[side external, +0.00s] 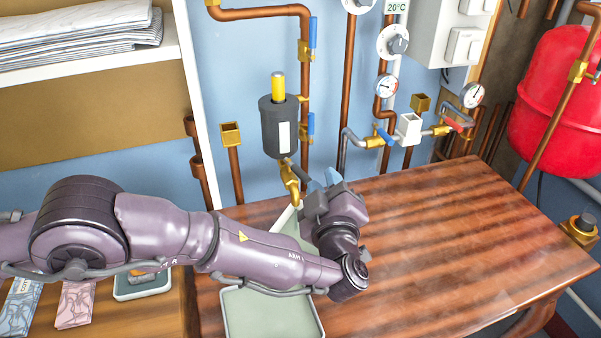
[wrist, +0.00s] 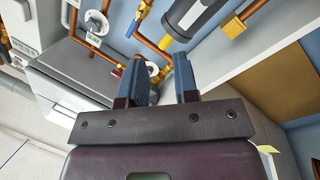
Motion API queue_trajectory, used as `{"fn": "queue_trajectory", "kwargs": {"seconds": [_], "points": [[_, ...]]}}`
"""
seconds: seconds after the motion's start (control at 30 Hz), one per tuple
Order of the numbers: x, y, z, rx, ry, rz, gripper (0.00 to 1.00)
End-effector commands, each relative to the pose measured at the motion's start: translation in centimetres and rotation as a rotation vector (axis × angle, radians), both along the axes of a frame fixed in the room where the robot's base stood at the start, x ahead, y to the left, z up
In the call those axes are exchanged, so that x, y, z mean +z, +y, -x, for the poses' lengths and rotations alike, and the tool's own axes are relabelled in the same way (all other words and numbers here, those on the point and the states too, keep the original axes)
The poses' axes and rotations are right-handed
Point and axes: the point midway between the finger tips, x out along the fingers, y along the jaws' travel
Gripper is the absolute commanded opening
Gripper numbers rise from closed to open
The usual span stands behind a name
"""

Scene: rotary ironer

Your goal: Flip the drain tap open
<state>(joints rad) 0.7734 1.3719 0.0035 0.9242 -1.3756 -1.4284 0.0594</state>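In the side view, a brass tap (side external: 289,183) hangs under a dark cylinder (side external: 276,128) with a white label and a brass top. I take it for the drain tap; its lever position is not clear. My gripper (side external: 324,182) is just right of the tap, its blue fingertips close to it; I cannot tell whether they touch.
A pale green tray (side external: 268,314) lies on the wooden bench (side external: 440,240), partly under my arm. Copper pipes with blue-handled valves (side external: 311,125) run up the wall. A red tank (side external: 555,95) is at the right. The bench's right side is clear.

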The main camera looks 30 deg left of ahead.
Motion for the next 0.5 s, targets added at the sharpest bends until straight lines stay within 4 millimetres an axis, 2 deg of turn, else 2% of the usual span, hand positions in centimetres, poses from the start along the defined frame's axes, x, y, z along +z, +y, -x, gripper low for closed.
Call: {"fn": "queue_trajectory", "kwargs": {"seconds": [0.03,0.1,0.2,0.37,0.5], "points": [[-0.8,-0.2,0.6,0.046,0.031,0.111,0.28],[-1.9,-0.2,1.3,0.104,0.062,0.229,0.28],[-2.7,0.1,1.9,0.162,0.077,0.325,0.28],[-3.2,0.7,1.6,0.179,0.062,0.369,0.28],[-3.7,2.1,0.1,0.179,0.062,0.365,0.28]]}}
